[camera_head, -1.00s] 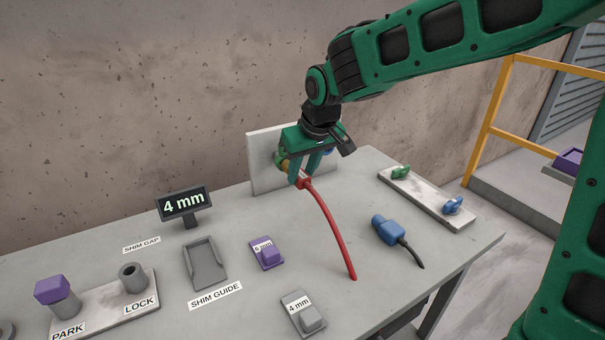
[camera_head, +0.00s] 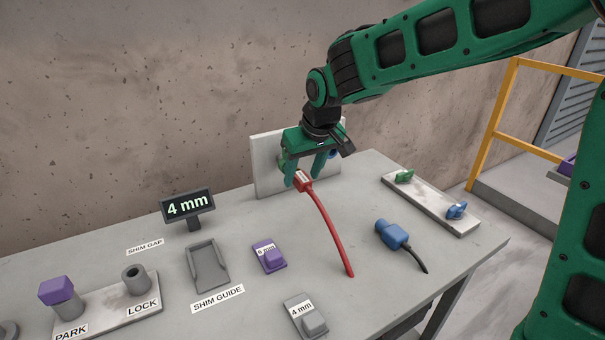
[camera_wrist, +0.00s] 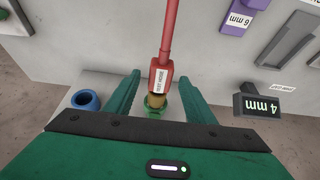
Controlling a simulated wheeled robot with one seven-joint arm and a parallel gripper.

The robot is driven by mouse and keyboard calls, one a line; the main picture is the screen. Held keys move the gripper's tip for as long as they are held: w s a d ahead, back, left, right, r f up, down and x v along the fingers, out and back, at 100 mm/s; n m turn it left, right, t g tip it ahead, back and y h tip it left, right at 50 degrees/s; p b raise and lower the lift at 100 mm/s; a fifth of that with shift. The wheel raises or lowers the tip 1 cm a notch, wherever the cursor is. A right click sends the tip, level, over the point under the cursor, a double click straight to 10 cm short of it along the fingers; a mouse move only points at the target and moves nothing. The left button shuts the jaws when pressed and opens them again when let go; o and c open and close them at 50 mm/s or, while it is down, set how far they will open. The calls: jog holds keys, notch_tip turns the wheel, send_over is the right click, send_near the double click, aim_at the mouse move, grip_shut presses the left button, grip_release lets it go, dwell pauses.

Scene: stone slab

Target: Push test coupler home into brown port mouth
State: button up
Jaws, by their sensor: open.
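The red test coupler (camera_head: 304,182), with a "TEST HOSE" label and a red hose, is at the upright white panel. The wrist view shows the coupler (camera_wrist: 160,76) lined up with a tan-brown collar (camera_wrist: 156,99) inside a green ring (camera_wrist: 154,111). Whether the collar belongs to the coupler or the port, and how deep the coupler sits, I cannot tell. My gripper (camera_wrist: 157,79) is open, its two green fingers on either side of the coupler with gaps showing. My gripper (camera_head: 304,178) partly hides the port in the head view.
A blue ring port (camera_wrist: 86,100) is beside the green one on the panel (camera_head: 266,180). A blue connector (camera_head: 391,234) with a black cable lies right of the red hose. A plate (camera_head: 425,201) with green and blue pieces is farther right. Shim blocks and a guide stand left.

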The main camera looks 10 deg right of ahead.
jog(key=v, duration=1)
jog(key=shift+r, duration=0.3)
jog(key=shift+s+d, duration=0.1)
jog(key=shift+s, duration=0.05)
jog(key=s+d+f+m+g+h, duration=0.15)
jog(key=s+d, duration=0.25)
jog(key=d, duration=0.4)
jog(key=s+d+f+m, duration=0.3)
jog(key=s+d, duration=0.1)
jog(key=d, duration=0.4)
jog(key=s+d+f+m+h, duration=0.1)
jog(key=s+d+f+m, duration=0.1)
jog(key=s+d, duration=0.45)
jog(key=s+d+f+m+g, duration=0.1)
jog(key=s+d+f+m, duration=0.1)
jog(key=s, duration=0.6)
jog(key=s+d+f+m+g, duration=0.1)
jog(key=s+d+f+m, duration=0.1)
jog(key=s+d+f, duration=0.2)
jog(key=s+d+y, duration=0.1)
jog(key=s+d, duration=0.2)
jog(key=s, duration=0.1)
jog(key=shift+d+f, duration=0.2)
jog(key=shift+f, duration=0.05)
jog(key=shift+m+g, duration=0.25)
